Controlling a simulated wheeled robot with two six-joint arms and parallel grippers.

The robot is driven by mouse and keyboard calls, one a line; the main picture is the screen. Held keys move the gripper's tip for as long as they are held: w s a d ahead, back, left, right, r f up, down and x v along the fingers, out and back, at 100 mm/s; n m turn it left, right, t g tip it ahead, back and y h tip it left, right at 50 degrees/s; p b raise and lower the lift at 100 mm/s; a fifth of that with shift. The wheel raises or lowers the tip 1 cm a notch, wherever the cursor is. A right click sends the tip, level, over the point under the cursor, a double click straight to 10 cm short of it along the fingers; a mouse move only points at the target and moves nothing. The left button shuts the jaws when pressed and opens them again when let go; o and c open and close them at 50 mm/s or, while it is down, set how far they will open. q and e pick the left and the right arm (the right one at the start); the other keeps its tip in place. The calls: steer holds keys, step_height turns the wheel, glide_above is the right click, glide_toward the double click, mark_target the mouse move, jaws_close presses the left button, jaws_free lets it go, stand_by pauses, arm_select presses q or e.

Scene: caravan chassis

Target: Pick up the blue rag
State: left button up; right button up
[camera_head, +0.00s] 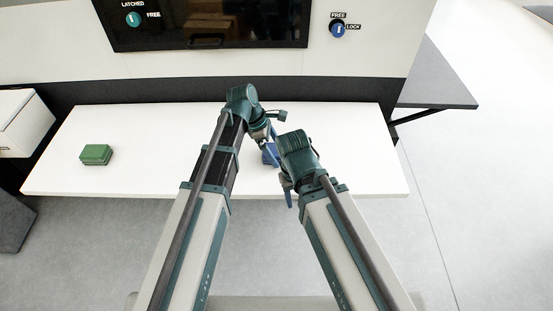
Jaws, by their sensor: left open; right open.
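A small blue piece, which looks like the blue rag (269,155), lies on the white table between my two wrists. My arms hide part of it. My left gripper (272,136) is open and hangs just above and beside the blue piece, at its far side. I cannot tell whether it touches it. My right gripper (287,188) is open, lower in the picture, near the front edge of the table and just right of the blue piece. Its fingers are partly hidden by its own wrist.
A green block (96,154) sits on the left of the white table (355,150). The table's right side is clear. A grey shelf (433,80) juts out at right.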

mark_target(275, 149)
arm_select(q)
steer(key=shift+d+f, duration=0.1)
steer(key=c, duration=1.2)
step_height(275, 149, up, 10)
steer(key=p, duration=1)
